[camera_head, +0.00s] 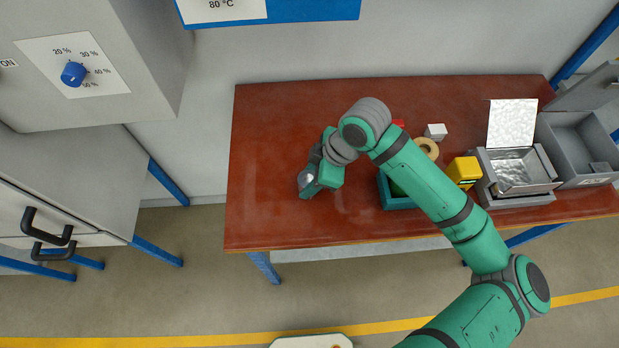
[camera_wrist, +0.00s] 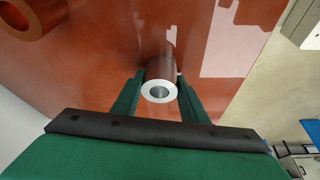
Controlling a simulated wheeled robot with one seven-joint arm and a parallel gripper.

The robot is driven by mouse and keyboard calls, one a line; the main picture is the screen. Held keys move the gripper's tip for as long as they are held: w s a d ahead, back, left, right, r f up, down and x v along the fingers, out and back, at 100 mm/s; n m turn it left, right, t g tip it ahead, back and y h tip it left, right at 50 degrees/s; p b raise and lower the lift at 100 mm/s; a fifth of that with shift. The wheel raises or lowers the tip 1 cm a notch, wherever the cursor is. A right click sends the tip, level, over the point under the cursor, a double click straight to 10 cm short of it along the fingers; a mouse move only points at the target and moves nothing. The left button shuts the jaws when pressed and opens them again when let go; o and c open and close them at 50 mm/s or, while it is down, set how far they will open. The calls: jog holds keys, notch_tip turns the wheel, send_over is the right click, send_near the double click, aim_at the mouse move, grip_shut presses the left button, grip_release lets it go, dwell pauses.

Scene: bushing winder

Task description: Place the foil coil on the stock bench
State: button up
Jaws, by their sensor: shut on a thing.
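The foil coil (camera_wrist: 159,91) is a short hollow cylinder with a silvery end face. It sits between the two fingers of my gripper (camera_wrist: 160,98) in the wrist view, and the fingers are shut on it. In the head view my gripper (camera_head: 307,179) is over the left part of the red-brown bench (camera_head: 275,215), with a small silvery bit of the coil (camera_head: 304,181) showing at its tip. The bench top also fills much of the wrist view (camera_wrist: 105,60). I cannot tell whether the coil touches the bench top.
The bench's left part is clear. A grey cabinet (camera_head: 150,60) stands at left.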

jog(key=o, duration=1.1)
jog(key=shift+v, duration=6.05)
